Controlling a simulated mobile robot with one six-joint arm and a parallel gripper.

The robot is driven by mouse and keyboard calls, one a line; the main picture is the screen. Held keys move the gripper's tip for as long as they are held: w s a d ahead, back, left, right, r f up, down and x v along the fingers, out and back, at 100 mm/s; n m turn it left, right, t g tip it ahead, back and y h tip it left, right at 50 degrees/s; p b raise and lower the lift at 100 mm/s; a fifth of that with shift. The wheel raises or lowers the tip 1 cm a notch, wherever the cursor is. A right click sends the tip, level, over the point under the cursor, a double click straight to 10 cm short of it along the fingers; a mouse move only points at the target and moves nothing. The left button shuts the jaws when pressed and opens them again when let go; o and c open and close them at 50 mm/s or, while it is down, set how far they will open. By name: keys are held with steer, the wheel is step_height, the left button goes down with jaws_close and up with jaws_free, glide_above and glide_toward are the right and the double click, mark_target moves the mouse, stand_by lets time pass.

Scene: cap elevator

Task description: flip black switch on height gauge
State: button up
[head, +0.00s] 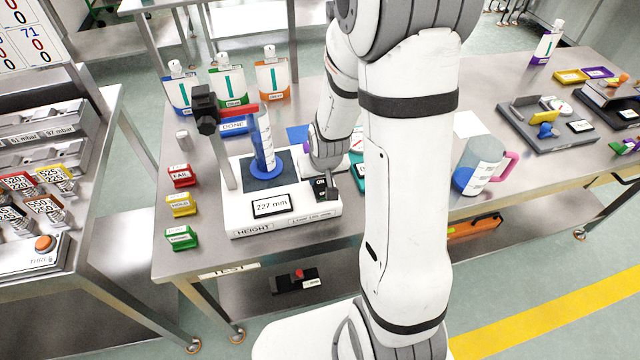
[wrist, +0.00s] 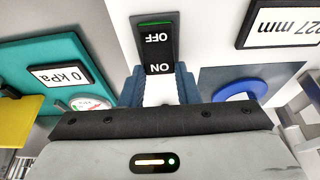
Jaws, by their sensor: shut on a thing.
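The height gauge (head: 240,220) has a white base, a display reading 227 mm (head: 271,205) and a post with a black head and red arm at the left. The black switch (wrist: 158,42), marked OFF and ON, sits on the white base at its right. A green strip shows at its OFF end in the wrist view. My gripper (wrist: 159,80) has its blue fingers on either side of the switch's ON end, shut on it. In the head view the switch (head: 321,188) is partly hidden by my wrist.
A blue-based cylinder (head: 263,140) stands on the gauge's dark plate. A teal pressure gauge (wrist: 90,62) reading 0 kPa is close beside the gripper. FAIL, HOLD and green blocks (head: 181,205) line the table's left. A mug (head: 482,165) stands right of my arm.

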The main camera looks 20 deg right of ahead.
mark_target(323, 193)
stand_by(0.4)
steer(key=o, duration=1)
steer(key=shift+s, duration=0.1)
steer(key=shift+r, duration=0.1)
steer(key=shift+v, duration=3.8)
steer(key=shift+s, duration=0.1)
steer(key=shift+n+g, duration=0.3)
steer(key=shift+g, duration=0.1)
steer(key=s+r, duration=0.4)
steer(key=s+a+r, duration=0.1)
steer(key=s+r, duration=0.3)
steer(key=s, duration=0.1)
steer(key=s+r, duration=0.4)
steer(key=s, duration=0.1)
steer(key=shift+a, duration=0.3)
